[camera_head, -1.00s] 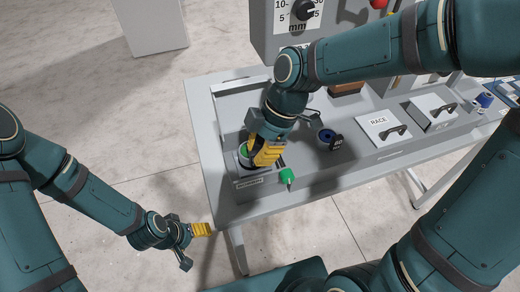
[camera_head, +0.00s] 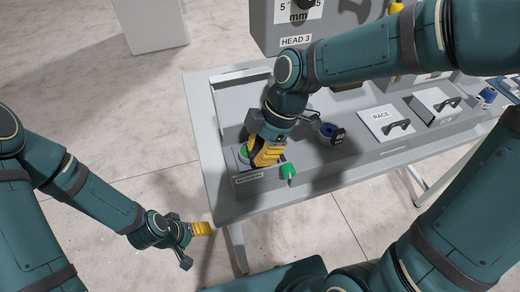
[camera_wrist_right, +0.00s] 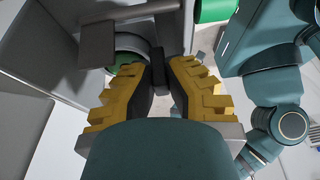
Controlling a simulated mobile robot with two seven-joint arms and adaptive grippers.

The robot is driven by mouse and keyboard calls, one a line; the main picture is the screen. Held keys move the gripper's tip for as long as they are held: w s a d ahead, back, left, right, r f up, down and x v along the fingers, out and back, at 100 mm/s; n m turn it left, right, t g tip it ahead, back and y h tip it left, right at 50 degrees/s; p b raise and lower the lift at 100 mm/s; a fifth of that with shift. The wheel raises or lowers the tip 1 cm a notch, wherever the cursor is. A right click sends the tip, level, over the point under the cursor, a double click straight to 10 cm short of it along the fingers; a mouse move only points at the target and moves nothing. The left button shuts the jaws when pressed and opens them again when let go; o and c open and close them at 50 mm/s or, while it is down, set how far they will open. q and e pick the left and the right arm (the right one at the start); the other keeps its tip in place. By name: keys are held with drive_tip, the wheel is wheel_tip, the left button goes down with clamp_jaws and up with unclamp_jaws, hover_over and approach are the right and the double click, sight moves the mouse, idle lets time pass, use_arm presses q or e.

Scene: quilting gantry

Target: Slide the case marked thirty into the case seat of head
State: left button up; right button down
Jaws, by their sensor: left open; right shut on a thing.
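My right gripper (camera_head: 267,154) is over the bobbin-labelled holder (camera_head: 262,177) at the bench's left end. In the right wrist view its yellow fingers (camera_wrist_right: 158,75) are shut on a dark grey tab (camera_wrist_right: 159,62). My left gripper (camera_head: 201,229) is open and empty, off the bench's front left corner.
A blue spool with a dark tag (camera_head: 330,131) stands right of my right gripper. A green piece (camera_head: 288,171) is at the holder's right end. A white RACE plate (camera_head: 383,117) and a similar handled plate (camera_head: 436,103) lie further right. The bench front (camera_head: 330,190) is bare.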

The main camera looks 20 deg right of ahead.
drive_tip(key=shift+f, duration=0.2)
drive_tip(key=c, duration=1.1)
unclamp_jaws()
drive_tip(key=shift+o, duration=0.2)
drive_tip(key=v, duration=1.2)
drive_tip(key=shift+r, duration=0.15)
